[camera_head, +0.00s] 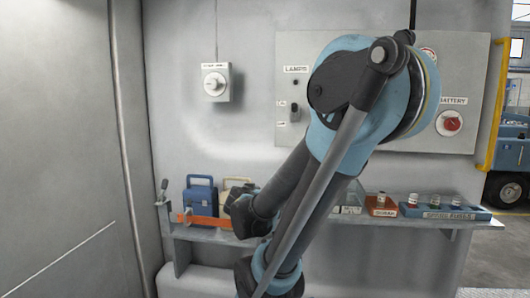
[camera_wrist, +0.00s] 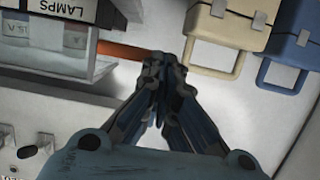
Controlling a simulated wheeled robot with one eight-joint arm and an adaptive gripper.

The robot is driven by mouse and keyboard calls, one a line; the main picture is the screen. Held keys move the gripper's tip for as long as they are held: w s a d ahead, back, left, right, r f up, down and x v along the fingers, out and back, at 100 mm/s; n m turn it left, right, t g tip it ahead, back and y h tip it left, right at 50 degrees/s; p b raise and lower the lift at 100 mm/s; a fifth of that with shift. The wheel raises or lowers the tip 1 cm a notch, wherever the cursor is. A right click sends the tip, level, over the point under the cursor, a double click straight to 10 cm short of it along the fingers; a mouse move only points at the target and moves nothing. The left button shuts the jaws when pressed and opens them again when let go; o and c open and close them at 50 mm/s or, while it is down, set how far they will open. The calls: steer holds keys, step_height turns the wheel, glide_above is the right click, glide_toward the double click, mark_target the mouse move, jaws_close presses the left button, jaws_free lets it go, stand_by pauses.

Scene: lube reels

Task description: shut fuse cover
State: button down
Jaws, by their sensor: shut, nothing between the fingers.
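My gripper (camera_wrist: 157,75) shows in the wrist view with its dark fingertips together and nothing between them. An orange bar (camera_wrist: 120,50) passes behind the fingertips; whether they touch it I cannot tell. To their left is a pale, glassy box (camera_wrist: 65,72) with a black strip marked LAMPS above it. I cannot tell for sure which part is the fuse cover, nor whether it is open. In the head view the orange bar (camera_head: 205,220) lies along the shelf front, and my arm hides the shelf's middle.
A blue case (camera_head: 201,197) and a cream case (camera_wrist: 219,35) with handles stand on the shelf (camera_head: 205,234). To the right are a red-brown tray (camera_head: 381,212) and a blue spare-fuses tray (camera_head: 445,212). A wall panel (camera_head: 460,75) with switches is behind my arm.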

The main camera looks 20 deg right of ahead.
steer(key=shift+v, duration=3.55)
steer(key=s+d+f+n+g+y, duration=0.2)
steer(key=s+d+f+g, duration=0.1)
steer(key=s+f+g, duration=0.6)
steer(key=s+a+f+n+g+y, duration=0.1)
steer(key=s+a+f+n+y, duration=0.2)
steer(key=a, duration=0.4)
steer(key=s+f+y, duration=0.1)
steer(key=s+y, duration=0.1)
steer(key=shift+s+a+f+n+g, duration=0.25)
steer(key=shift+s+a+n+g, duration=0.1)
steer(key=shift+a+n+g, duration=0.05)
